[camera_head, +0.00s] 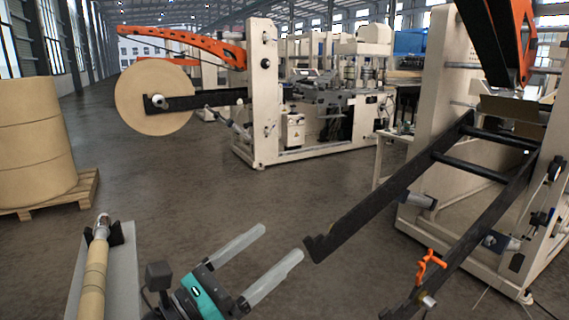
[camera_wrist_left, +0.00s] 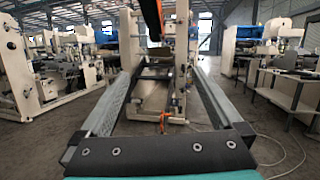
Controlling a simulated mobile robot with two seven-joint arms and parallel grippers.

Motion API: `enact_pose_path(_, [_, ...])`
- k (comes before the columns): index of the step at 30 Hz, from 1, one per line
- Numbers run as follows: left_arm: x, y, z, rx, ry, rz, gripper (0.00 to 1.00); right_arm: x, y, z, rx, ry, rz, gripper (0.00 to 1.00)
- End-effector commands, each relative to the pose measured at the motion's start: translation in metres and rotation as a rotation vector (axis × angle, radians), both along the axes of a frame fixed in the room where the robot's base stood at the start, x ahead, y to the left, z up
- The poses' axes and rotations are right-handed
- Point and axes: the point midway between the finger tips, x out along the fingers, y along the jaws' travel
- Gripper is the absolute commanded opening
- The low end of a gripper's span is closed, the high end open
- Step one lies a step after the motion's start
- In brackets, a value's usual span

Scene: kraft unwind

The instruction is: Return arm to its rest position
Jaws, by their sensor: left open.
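My left gripper (camera_head: 281,241) reaches in from the bottom of the head view. Its two long pale fingers are spread apart and nothing shows between them. It is close to the hooked end of a black unwind arm (camera_head: 385,195), apparently apart from it. In the left wrist view my gripper (camera_wrist_left: 161,71) is also open, with the cream machine frame (camera_wrist_left: 152,92) beyond its fingers. An orange clamp handle (camera_head: 428,265) sits on the second black arm (camera_head: 470,230); the orange part also shows in the left wrist view (camera_wrist_left: 164,121). My right gripper is not in view.
A core shaft (camera_head: 93,270) lies on a grey stand (camera_head: 125,265) at lower left. Stacked kraft rolls (camera_head: 35,145) stand on a wooden pallet (camera_head: 88,190). Another machine holds a kraft roll (camera_head: 155,97) farther back. The floor in the middle is clear.

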Motion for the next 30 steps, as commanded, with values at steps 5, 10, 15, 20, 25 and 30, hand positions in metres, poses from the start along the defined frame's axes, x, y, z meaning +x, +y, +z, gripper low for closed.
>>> enact_pose_path(5, [0.016,0.051,-0.001,-0.57,0.366,0.166,1.0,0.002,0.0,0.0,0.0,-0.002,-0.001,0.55])
enact_pose_path(10, [0.018,0.107,-0.048,-1.091,0.708,0.353,1.0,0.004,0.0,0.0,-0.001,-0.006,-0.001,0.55])
enact_pose_path(15, [-0.01,0.148,-0.127,-1.589,1.024,0.589,1.0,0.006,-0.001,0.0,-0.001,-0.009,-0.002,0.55])
enact_pose_path(20, [-0.067,0.161,-0.204,-2.013,1.269,0.87,1.0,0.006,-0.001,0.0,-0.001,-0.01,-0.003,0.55])
enact_pose_path(25, [-0.136,0.154,-0.257,-2.335,1.428,1.176,1.0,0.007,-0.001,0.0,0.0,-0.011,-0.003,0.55])
enact_pose_path(30, [-0.203,0.138,-0.285,2.28,-1.353,-1.328,1.0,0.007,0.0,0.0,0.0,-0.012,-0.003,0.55])
